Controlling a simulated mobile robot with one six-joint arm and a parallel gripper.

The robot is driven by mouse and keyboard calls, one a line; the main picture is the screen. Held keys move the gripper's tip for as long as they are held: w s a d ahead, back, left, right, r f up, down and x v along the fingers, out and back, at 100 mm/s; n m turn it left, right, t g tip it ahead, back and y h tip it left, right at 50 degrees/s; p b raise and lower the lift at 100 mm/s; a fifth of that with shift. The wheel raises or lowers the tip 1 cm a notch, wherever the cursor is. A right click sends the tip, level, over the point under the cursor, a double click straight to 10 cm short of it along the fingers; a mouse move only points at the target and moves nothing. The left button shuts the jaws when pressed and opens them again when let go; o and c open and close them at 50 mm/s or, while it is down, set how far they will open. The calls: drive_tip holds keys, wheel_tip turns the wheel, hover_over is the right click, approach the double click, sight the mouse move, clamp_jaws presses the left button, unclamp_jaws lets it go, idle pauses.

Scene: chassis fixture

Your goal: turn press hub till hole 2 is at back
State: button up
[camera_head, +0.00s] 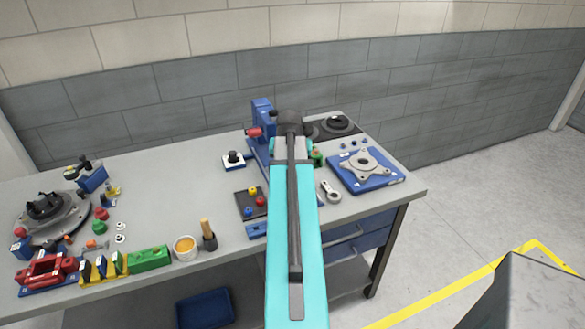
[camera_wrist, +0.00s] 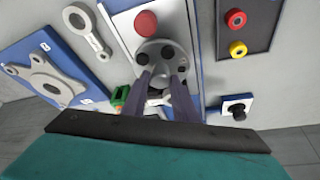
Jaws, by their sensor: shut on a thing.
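The press hub (camera_wrist: 157,50) is a round grey metal piece with several dark holes, in the upper middle of the wrist view. It sits on a pale plate with blue edges, part of the blue press (camera_head: 262,108) at the back of the bench in the head view. My gripper (camera_wrist: 162,78) has its two dark fingers closed on the hub's near side. I cannot read hole numbers, so I cannot tell which hole is number 2. In the head view my arm hides the hub and the fingertips.
A red dome (camera_wrist: 146,22) stands just beyond the hub. A small green block (camera_wrist: 119,96) is close left of the fingers. A blue plate with a metal flange (camera_head: 362,165), a grey link (camera_head: 330,190) and a dark tray (camera_head: 246,206) of coloured pegs lie nearby.

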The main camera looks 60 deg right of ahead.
drive_tip(key=shift+s+d, duration=0.1)
idle(0.4)
drive_tip(key=o, duration=1)
drive_tip(key=shift+r, duration=0.1)
drive_tip(key=shift+a+r, duration=0.2)
drive_tip(key=shift+r, duration=0.15)
drive_tip(key=shift+b+v, duration=1.5)
drive_tip(key=shift+v, duration=4.9)
